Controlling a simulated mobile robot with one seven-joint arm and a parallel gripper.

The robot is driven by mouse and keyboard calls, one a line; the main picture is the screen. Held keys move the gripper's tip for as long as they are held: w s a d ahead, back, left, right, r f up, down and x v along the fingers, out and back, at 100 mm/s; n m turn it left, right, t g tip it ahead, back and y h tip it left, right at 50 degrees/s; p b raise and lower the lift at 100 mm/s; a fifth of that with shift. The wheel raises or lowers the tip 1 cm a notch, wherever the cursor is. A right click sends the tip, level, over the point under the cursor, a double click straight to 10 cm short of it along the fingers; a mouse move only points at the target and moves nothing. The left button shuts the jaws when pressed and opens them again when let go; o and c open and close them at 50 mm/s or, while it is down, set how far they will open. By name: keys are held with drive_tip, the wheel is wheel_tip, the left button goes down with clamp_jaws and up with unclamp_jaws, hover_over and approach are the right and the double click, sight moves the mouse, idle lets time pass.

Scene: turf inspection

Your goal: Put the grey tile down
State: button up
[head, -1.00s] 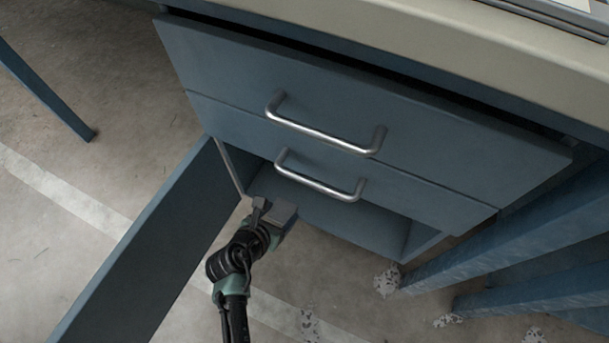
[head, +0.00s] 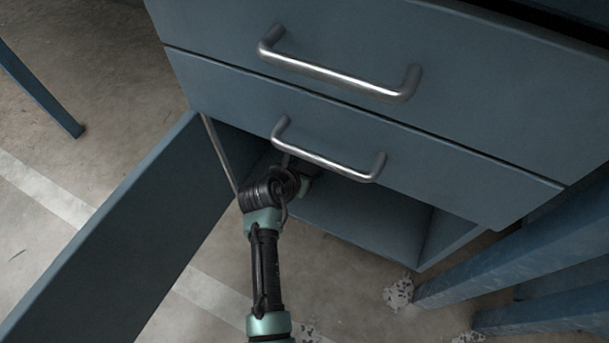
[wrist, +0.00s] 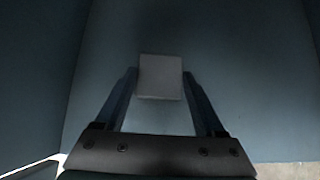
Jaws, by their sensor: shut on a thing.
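The grey tile (wrist: 161,78) is a pale, flat, nearly square piece in the wrist view. My gripper (wrist: 160,83) is shut on it, with one finger along each side. Around it in the wrist view are the dim blue-grey walls and floor of the cabinet's lower compartment. In the head view my arm reaches into that open compartment (head: 365,222), below the lower drawer. The tile and fingertips are hidden there behind the drawer front and my wrist. I cannot tell whether the tile touches the compartment floor.
The cabinet door (head: 115,235) stands open to the left of my arm. Two drawers with metal bar handles, an upper (head: 335,72) and a lower (head: 325,160), are shut above it. Blue legs (head: 500,265) stand at the right. The compartment's right part looks empty.

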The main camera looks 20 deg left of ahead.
drive_tip(key=shift+f, duration=0.4)
drive_tip(key=o, duration=1.6)
drive_tip(key=shift+r, duration=0.15)
drive_tip(key=shift+p+v, duration=4.45)
drive_tip(key=shift+v, duration=1.55)
